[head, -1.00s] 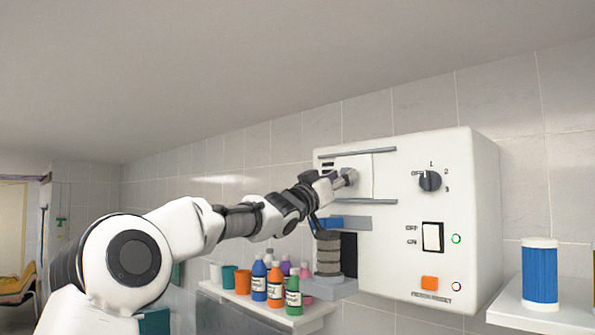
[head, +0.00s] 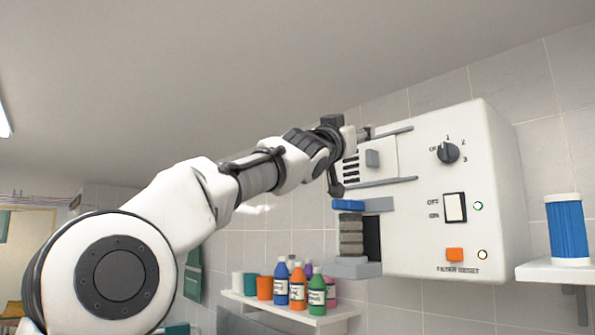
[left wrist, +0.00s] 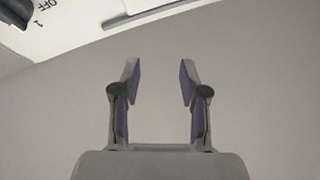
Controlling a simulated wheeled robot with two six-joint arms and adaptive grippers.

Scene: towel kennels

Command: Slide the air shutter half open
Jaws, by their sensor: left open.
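The air shutter (head: 385,155) is a white plate with a grey knob (head: 372,158), held between two grey rails on the front of a white wall box. Dark vent slots (head: 350,170) show to the left of the plate, so part of the vent is uncovered. My left gripper (head: 364,132) is just above the knob, near the upper rail, and apart from the knob. In the left wrist view its two fingers (left wrist: 160,85) are open with nothing between them. My right gripper is not in view.
The white box (head: 480,180) carries a dial (head: 448,152), a rocker switch (head: 454,208) and an orange button (head: 454,254). Below the shutter is a grey stacked part (head: 351,235). A shelf (head: 300,314) with several bottles is lower left; a blue roll (head: 568,230) stands at right.

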